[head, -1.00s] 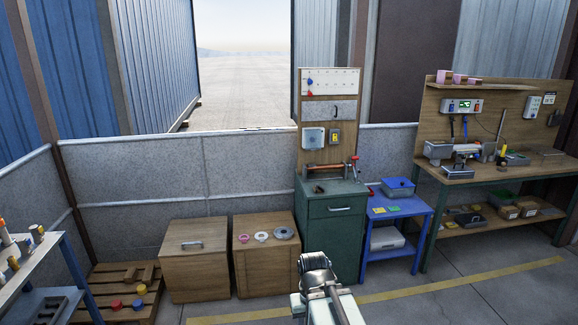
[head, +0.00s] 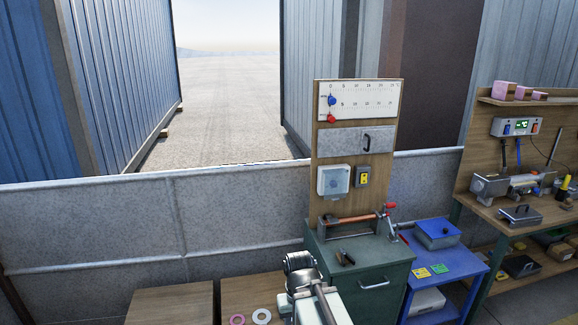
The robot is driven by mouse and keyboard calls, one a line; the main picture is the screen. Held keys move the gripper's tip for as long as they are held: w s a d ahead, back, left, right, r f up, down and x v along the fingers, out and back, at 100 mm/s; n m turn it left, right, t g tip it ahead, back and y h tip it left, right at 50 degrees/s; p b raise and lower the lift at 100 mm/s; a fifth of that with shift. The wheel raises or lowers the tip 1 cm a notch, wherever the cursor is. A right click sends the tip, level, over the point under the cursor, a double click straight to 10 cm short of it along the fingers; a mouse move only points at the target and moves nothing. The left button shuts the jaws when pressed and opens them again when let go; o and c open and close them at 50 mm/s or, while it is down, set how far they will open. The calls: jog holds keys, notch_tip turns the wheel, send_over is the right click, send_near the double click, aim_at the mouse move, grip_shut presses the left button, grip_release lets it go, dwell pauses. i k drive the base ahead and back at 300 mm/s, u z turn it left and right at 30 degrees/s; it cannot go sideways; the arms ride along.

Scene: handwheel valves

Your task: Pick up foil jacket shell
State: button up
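I cannot pick out a foil jacket shell for certain in the head view. My arm rises from the bottom centre, in front of the green cabinet (head: 360,260). A rounded grey metallic part shows at its upper end, and I cannot tell whether it is part of my arm. The fingertips of my gripper cannot be made out, so its opening and anything in it are hidden. A grey metal device (head: 492,186) stands on the workbench at the right, with a handled grey block (head: 520,214) in front of it.
A blue cart (head: 447,265) with a blue box (head: 437,233) stands right of the cabinet. Wooden boxes (head: 170,303) stand lower left, one bearing pink and white rings. A grey low wall (head: 90,220) runs behind.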

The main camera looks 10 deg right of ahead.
aim_at(522, 216)
jog(key=i, duration=0.7)
jog(key=u, duration=3.2)
jog(key=k, duration=2.75)
jog(key=z, duration=2.1)
